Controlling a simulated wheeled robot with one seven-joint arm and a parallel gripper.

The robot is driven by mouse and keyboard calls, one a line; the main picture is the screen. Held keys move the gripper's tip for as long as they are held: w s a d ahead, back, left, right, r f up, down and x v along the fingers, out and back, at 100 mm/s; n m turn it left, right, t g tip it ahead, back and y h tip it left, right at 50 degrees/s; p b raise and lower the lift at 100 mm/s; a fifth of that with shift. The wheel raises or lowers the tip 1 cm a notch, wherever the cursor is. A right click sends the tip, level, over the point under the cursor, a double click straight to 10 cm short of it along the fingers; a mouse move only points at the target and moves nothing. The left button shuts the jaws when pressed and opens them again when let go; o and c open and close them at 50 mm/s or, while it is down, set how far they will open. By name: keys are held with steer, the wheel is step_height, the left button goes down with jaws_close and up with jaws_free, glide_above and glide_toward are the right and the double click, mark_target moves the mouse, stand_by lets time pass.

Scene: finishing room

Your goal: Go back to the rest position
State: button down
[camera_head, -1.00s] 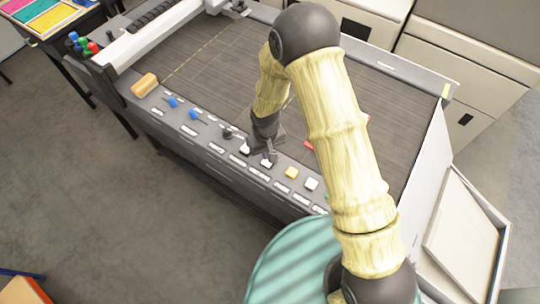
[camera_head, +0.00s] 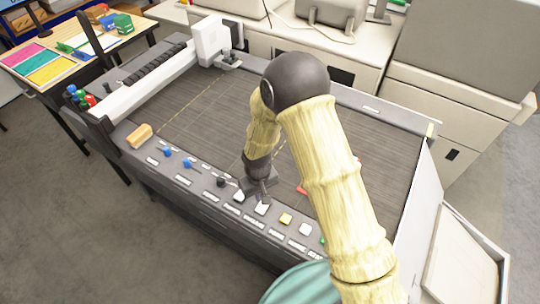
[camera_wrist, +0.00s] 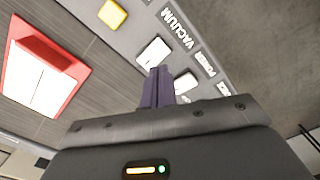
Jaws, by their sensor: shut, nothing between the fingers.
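My gripper (camera_head: 262,194) hangs from my bent arm over the front control panel (camera_head: 205,195) of a large flatbed machine. Its narrow fingers (camera_wrist: 157,88) are together with nothing between them. In the wrist view they stand in front of two white rocker switches beside the VACUUM label (camera_wrist: 180,25). In the head view the fingertips are very close to a white switch (camera_head: 262,208); I cannot tell whether they touch it.
The dark bed (camera_head: 215,100) lies behind the panel, with a red-framed white item (camera_wrist: 40,75) on it, mostly hidden by my arm in the head view. A wooden block (camera_head: 139,135) sits at the panel's left. Cabinets (camera_head: 450,105) stand behind. Open floor (camera_head: 80,230) lies front left.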

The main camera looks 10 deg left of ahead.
steer(key=w+d+r+m+t+b, duration=0.1)
steer(key=d+r+m+b, duration=0.1)
steer(key=d+r, duration=0.35)
steer(key=d+r+m+b, duration=0.1)
steer(key=d+r+b, duration=0.2)
steer(key=d, duration=0.5)
steer(key=s+d+r+m+t+b, duration=0.1)
steer(key=s+d+r+m+b, duration=0.2)
steer(key=s+d, duration=0.5)
steer(key=d+r+m, duration=0.1)
steer(key=d+r, duration=0.1)
steer(key=d, duration=0.2)
steer(key=shift+s+t+b, duration=0.15)
steer(key=shift+t+b, duration=0.15)
